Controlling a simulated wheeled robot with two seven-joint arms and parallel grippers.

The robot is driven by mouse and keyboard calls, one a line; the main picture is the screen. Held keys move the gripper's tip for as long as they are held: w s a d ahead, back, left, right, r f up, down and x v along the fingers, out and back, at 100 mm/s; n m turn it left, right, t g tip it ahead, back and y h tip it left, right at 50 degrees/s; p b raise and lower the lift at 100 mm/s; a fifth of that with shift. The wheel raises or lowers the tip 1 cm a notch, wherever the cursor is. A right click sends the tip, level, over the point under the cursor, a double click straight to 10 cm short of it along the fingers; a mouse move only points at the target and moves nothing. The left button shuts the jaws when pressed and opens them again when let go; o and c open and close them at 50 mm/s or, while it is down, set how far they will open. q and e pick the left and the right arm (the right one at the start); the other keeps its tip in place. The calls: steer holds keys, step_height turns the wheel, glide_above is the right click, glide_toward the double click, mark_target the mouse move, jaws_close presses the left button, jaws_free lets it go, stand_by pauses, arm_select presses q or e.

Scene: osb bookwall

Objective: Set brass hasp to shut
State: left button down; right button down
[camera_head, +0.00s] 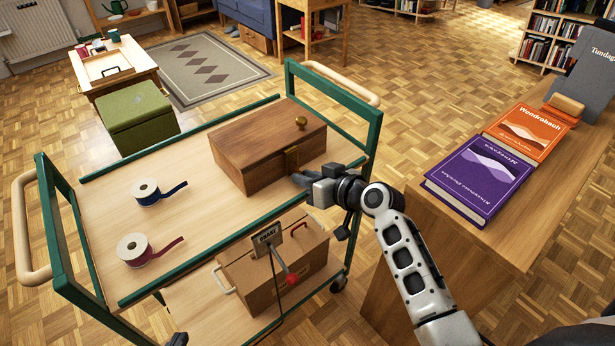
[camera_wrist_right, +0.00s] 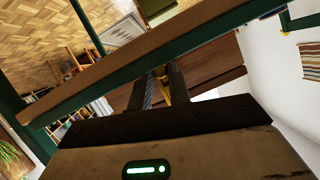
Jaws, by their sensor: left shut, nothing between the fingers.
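A closed brown wooden chest (camera_head: 240,148) stands on the top deck of the green-framed cart. Its brass hasp (camera_head: 291,158) is on the front face, below the lid edge. The hasp's exact angle is hard to tell. My right gripper (camera_head: 300,181) reaches in from the right, its fingertips just below and beside the hasp. In the right wrist view, the two fingers (camera_wrist_right: 163,88) are apart with brass showing between them. Whether they touch it is unclear. Only a dark tip of my left gripper (camera_head: 176,340) shows at the bottom edge; it is shut and empty.
The cart's green rail (camera_head: 230,240) runs in front of the chest. Blue (camera_head: 147,192) and red (camera_head: 134,249) ribbon spools stand at the left of the deck. A box with a red-knobbed lever (camera_head: 285,262) is below. A counter with books (camera_head: 480,178) is at the right.

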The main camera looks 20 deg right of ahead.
steer(key=shift+s+r+g+p, duration=0.15)
steer(key=shift+r+g+p, duration=0.25)
steer(key=shift+p, duration=0.85)
steer(key=shift+f, duration=0.25)
steer(key=c, duration=1.6)
jaws_free()
steer(key=v, duration=1.6)
